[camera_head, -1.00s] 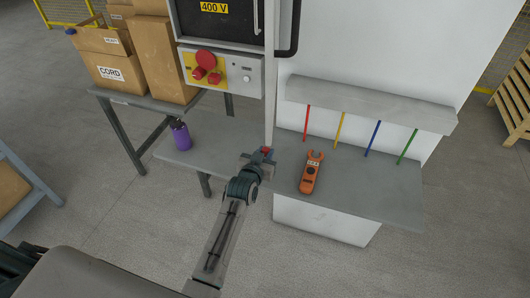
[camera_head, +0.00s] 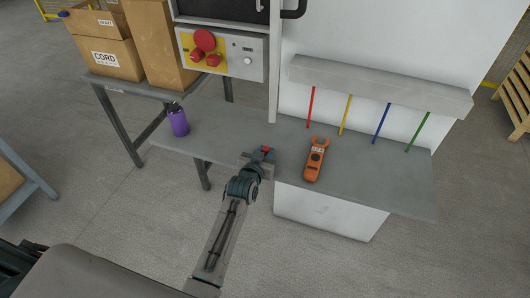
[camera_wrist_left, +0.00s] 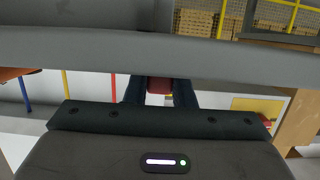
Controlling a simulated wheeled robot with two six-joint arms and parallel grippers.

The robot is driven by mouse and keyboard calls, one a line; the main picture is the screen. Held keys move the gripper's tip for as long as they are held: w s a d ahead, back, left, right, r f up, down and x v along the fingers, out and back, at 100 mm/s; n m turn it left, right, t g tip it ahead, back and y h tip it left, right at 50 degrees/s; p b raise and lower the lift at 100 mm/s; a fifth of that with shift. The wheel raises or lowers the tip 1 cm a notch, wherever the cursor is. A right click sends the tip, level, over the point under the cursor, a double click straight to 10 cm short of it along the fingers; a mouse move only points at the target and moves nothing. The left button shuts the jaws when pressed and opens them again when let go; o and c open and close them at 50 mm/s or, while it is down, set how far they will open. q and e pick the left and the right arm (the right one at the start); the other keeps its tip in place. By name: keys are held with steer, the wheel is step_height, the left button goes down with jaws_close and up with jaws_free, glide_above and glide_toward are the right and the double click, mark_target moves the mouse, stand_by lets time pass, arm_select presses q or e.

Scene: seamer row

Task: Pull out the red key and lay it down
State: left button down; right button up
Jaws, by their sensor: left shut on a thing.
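My left gripper (camera_head: 262,156) is over the grey worktop, left of the orange clamp meter, and is shut on a small red thing, which I take to be the red key (camera_head: 267,149). The red key also shows in the left wrist view (camera_wrist_left: 159,86), between the two dark fingers; most of it is hidden. I cannot tell whether it touches the worktop (camera_head: 350,178). The switch panel (camera_head: 245,72) at the upper left has a yellow plate with a large red knob (camera_head: 204,40) and two smaller red parts. My right gripper is out of view.
The orange clamp meter (camera_head: 316,160) lies on the worktop right of my gripper. A purple bottle (camera_head: 178,122) stands at its left end. Red, yellow, blue and green strips hang under a grey ledge (camera_head: 380,85). Bare worktop shows around the meter.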

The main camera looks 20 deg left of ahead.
arm_select(q)
steer(key=c, duration=1.1)
jaws_free()
steer(key=shift+c, duration=0.2)
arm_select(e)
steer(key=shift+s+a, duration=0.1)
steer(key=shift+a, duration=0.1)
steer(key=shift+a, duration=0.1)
arm_select(q)
steer(key=shift+s+r, duration=0.1)
steer(key=shift+s, duration=0.5)
steer(key=b+v, duration=0.2)
steer(key=v, duration=0.7)
steer(key=shift+s+r, duration=0.2)
steer(key=shift+s, duration=0.1)
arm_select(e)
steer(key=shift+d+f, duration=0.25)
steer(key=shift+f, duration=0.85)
